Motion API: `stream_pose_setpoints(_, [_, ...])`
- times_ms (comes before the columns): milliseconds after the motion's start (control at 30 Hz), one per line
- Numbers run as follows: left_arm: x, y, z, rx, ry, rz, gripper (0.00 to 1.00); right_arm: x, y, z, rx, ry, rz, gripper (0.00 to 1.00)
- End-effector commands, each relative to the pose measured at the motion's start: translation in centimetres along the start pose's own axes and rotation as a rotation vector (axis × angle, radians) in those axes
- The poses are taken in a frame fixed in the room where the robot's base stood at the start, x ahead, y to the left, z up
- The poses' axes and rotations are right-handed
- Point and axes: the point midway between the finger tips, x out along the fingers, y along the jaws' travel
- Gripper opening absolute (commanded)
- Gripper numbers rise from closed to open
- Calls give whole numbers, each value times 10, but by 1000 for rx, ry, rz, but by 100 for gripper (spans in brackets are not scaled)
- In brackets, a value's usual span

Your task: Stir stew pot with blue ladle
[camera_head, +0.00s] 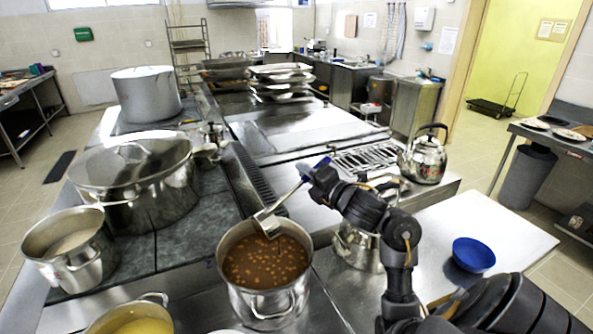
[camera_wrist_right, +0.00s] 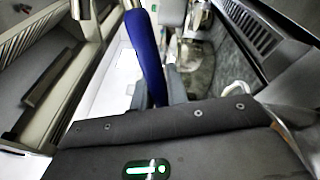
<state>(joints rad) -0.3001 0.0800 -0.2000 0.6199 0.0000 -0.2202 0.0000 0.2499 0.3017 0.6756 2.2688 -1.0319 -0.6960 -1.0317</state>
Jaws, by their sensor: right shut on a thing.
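The stew pot (camera_head: 243,303) is a steel pot of brown stew with round orange bits, low in the middle of the head view. My right gripper (camera_head: 316,172) is shut on the blue handle of the ladle (camera_head: 267,220), above and right of the pot. The ladle's metal shaft slants down left, and its head is at the far inner side of the pot, by the stew surface. Whether it dips in is hard to tell. The blue handle (camera_wrist_right: 147,55) stands upright in the right wrist view. My left gripper is not in view.
A pot of yellow soup (camera_head: 135,327) and an open steel pot (camera_head: 72,250) stand left. A large lidded pot (camera_head: 140,190) is behind them. A kettle (camera_head: 424,160) stands right. A blue bowl (camera_head: 473,254) sits on the white counter (camera_head: 505,232).

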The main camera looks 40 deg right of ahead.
Motion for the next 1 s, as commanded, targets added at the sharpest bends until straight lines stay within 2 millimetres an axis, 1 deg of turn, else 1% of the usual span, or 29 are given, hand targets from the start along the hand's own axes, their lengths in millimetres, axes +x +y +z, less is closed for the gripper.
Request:
stream_pose_setpoints(33, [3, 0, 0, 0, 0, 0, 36, 0, -9, 3, 38, -1, -2, 0])
stream_pose_setpoints(333, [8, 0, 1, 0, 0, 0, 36, 0, -45, 19, 272, -1, -3, 0])
stream_pose_setpoints(500, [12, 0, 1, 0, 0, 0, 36, 0, -65, 20, 391, 0, -1, 0])
stream_pose_setpoints(600, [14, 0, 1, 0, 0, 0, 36, 0, -74, 21, 445, -1, -1, 0])
stream_pose_setpoints(800, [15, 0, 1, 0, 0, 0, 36, 0, -84, 22, 510, 0, 0, 0])
stream_pose_setpoints(1000, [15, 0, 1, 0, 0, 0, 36, 0, -86, 22, 527, -1, 2, 0])
